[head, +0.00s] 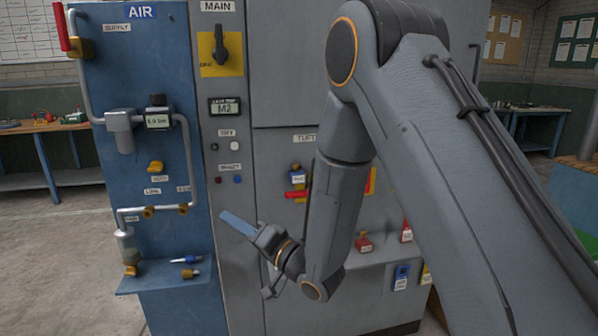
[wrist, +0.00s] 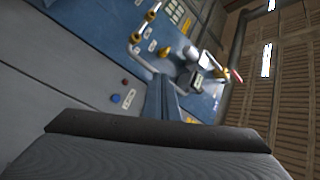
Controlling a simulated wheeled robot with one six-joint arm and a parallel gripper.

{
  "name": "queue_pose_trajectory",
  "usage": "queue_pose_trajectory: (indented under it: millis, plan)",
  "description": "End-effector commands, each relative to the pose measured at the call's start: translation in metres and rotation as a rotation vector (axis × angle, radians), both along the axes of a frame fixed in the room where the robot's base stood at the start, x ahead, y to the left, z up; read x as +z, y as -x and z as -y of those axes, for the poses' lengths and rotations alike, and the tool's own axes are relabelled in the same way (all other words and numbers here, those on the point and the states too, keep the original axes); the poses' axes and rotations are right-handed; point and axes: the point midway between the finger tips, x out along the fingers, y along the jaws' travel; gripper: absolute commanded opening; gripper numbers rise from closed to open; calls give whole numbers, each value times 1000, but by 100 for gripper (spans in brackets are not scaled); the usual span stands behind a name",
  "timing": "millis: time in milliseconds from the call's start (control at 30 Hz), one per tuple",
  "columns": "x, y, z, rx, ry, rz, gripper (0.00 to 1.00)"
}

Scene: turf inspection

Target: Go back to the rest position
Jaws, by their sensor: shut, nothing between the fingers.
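My gripper (head: 240,226) is in the middle of the head view, in front of the grey cabinet (head: 233,272) and below its small indicator buttons. Its blue-grey fingers are together with nothing between them and point up and left. They appear apart from the cabinet face. In the wrist view my closed fingers (wrist: 161,98) extend toward the blue panel (wrist: 210,105), which looks tilted there. My arm folds down from the upper right and hides part of the cabinet.
The blue AIR panel (head: 160,60) with pipes and a low shelf (head: 150,285) stands at left. A yellow MAIN switch (head: 220,50) is above my gripper. Open floor (head: 50,260) lies at far left.

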Motion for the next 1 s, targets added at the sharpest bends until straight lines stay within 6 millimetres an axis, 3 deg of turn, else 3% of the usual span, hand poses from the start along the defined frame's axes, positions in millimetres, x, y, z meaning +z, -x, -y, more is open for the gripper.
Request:
queue_pose_trajectory:
  millis: [267,467,567,667,867,1000]
  plan:
    - [-12,-23,29,-112,163,-8,0]
    - [-27,-38,63,-216,348,-37,0]
    - [-38,-44,91,-279,477,-68,0]
    - [-51,-45,132,-347,642,-124,0]
    - [-79,-13,224,-417,983,-307,0]
    - [-93,36,281,-394,1179,-475,0]
